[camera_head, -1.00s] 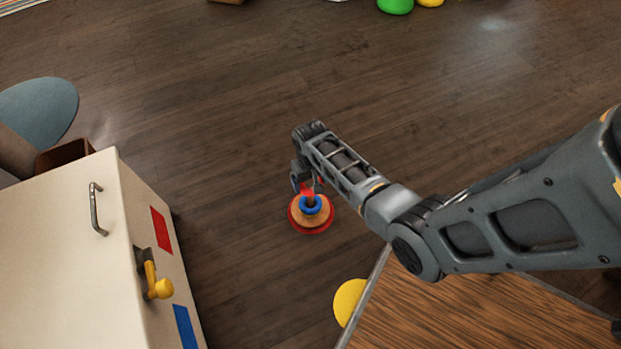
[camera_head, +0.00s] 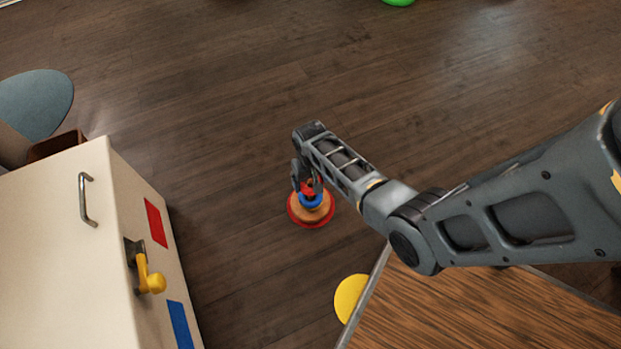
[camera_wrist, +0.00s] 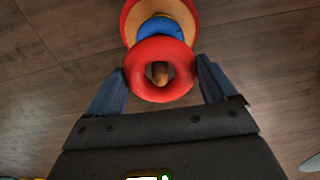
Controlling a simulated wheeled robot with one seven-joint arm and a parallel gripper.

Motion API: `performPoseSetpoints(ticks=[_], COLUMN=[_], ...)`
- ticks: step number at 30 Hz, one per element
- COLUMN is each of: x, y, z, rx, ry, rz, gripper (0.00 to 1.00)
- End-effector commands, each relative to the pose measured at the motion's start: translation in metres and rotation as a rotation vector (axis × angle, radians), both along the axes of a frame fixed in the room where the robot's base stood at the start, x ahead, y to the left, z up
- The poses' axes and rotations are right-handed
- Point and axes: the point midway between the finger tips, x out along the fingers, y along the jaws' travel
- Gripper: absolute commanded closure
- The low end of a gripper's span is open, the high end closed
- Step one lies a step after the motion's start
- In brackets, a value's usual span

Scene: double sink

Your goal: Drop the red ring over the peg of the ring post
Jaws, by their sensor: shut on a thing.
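The ring post stands on the floor, with a red base (camera_head: 297,221), a tan tier and a blue ring (camera_head: 311,201) around its peg. My gripper (camera_head: 307,185) is shut on the red ring (camera_head: 306,188), just above the blue ring. In the wrist view the red ring (camera_wrist: 160,92) sits between the two fingers of my gripper (camera_wrist: 161,71). The tan peg tip (camera_wrist: 160,74) shows through its hole. The blue ring (camera_wrist: 160,27) lies behind it. I cannot tell whether the peg top has entered the hole.
A white cabinet (camera_head: 60,240) with a metal handle and yellow lever stands at left. A wooden table (camera_head: 450,315) is at lower right, with a yellow disc (camera_head: 350,297) by its edge. The floor around the post is clear.

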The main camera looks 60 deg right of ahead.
Motion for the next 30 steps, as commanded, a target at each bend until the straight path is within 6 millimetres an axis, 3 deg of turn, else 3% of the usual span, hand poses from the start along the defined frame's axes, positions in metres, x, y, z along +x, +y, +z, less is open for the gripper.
performPoseSetpoints(ticks=[13, 14, 18, 26, 30], x=[0.000, 0.000, 0.000, 0.000, 0.000], y=[0.000, 0.000, 0.000, 0.000, 0.000], z=[0.000, 0.000, 0.000, 0.003, 0.020], rx=[0.000, 0.000, 0.000, -0.001, -0.001], ry=[0.000, 0.000, 0.000, -0.001, -0.001], rz=[0.000, 0.000, 0.000, 0.000, 0.000], gripper=[0.45, 0.13, 0.00, 0.00, 0.00])
